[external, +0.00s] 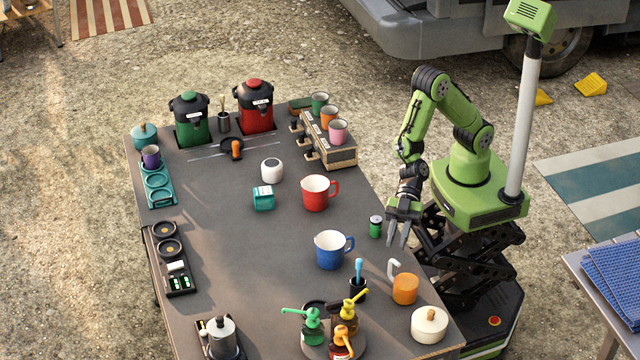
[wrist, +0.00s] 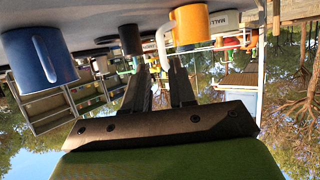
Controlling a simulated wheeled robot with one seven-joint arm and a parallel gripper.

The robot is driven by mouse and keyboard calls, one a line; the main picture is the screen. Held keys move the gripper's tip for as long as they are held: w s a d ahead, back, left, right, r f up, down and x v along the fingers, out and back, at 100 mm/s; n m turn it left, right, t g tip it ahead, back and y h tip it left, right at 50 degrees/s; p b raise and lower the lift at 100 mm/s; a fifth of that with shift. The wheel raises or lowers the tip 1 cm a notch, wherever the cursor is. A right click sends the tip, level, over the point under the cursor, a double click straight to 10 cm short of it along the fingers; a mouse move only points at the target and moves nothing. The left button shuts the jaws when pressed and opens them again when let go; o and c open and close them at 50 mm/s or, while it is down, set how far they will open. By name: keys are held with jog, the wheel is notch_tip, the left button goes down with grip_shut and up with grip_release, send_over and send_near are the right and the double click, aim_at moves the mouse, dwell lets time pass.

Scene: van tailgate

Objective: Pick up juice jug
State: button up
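An orange jug with a pale hooked handle (external: 405,289) stands near the right edge of the table; it looks like the juice jug. In the wrist view, which is upside down, the orange jug (wrist: 189,24) shows at the top, beyond the fingertips, with its handle on the left side. My gripper (external: 398,239) points down at the table's right edge, behind the jug and apart from it. In the wrist view my gripper (wrist: 158,69) has its two fingers spread, with nothing between them.
A blue jug (external: 329,251) and a small green can (external: 376,227) stand close to my gripper. A dark cup with a blue utensil (external: 358,289) and a cream lidded pot (external: 429,324) flank the orange jug. The table centre is mostly clear.

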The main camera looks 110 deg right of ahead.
aim_at(392, 262)
jog(key=x, duration=0.7)
jog(key=shift+w+a, duration=0.1)
jog(key=shift+a, duration=0.4)
jog(key=shift+r, duration=0.1)
grip_shut()
